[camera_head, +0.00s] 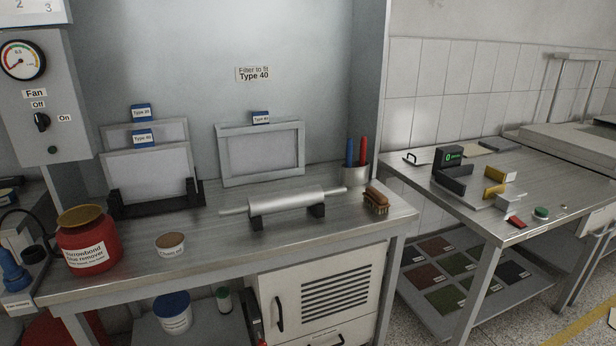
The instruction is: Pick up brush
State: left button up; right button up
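A brush (376,201) with a brown back and lighter bristles lies on the metal workbench (225,252), near its right end. It sits just right of the roller's handle and in front of the pen cup. Nothing covers it in the head view. Neither of my grippers shows in this view.
A metal roller (286,200) rests on black supports left of the brush. A cup (355,173) with blue and red items stands behind it. A red jar (88,240) and small tub (171,245) stand at left. A second table (470,195) stands right, beyond a gap.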

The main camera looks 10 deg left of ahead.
aim_at(363, 144)
jog(key=i, duration=1)
jog(key=i+u, duration=0.15)
jog(key=u, duration=0.25)
jog(key=i+l+u, duration=0.1)
jog(key=u, duration=0.25)
jog(key=i+l+u, duration=0.1)
jog(key=u, duration=0.3)
